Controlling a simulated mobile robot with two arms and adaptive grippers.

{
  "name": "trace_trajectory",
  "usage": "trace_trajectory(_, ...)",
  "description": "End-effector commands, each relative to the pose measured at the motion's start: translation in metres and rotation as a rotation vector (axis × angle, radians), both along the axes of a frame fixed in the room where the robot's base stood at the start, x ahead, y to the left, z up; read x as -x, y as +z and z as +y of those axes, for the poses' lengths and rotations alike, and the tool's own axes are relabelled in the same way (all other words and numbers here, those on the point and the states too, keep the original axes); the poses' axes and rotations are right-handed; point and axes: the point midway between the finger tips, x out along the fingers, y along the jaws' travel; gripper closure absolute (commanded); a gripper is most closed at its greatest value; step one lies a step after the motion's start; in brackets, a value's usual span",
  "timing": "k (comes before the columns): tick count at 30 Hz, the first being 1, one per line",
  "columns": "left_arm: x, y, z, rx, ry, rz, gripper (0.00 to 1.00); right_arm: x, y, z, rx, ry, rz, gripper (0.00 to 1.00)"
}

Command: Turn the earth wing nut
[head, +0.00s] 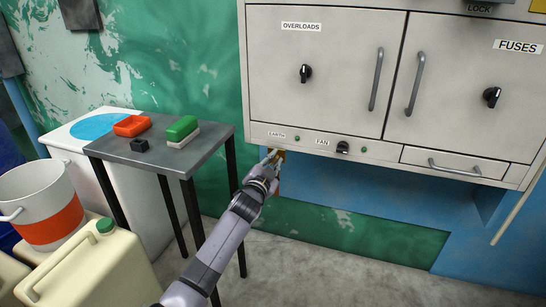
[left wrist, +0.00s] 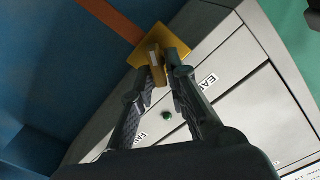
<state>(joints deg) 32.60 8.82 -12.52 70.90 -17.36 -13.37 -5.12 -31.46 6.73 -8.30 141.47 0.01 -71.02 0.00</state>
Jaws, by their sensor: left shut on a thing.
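The earth wing nut (left wrist: 155,63) is a small brass-coloured piece on a yellow plate (left wrist: 172,37) at the cabinet's lower edge. My right gripper is in neither view.
The grey cabinet (head: 330,103) with OVERLOADS and FUSES doors is above. A FAN knob (head: 342,147) and green lamps are beside the label.

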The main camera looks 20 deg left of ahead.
Motion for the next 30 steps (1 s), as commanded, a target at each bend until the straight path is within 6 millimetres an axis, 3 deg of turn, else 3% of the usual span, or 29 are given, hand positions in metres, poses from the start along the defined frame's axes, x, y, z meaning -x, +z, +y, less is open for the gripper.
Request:
trace_trajectory(6, 0.000, -0.001, -0.002, -0.209, -0.002, -0.006, 1.00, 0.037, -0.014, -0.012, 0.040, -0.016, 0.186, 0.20)
trace_trajectory(12, 0.000, -0.003, -0.003, -0.399, -0.002, -0.012, 1.00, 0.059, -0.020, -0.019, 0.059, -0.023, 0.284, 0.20)
trace_trajectory(21, 0.000, -0.006, -0.005, -0.683, -0.002, -0.023, 1.00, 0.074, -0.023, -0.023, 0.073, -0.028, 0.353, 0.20)
trace_trajectory(30, 0.000, -0.010, -0.005, -0.925, -0.003, -0.030, 1.00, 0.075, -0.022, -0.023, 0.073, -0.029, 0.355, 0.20)
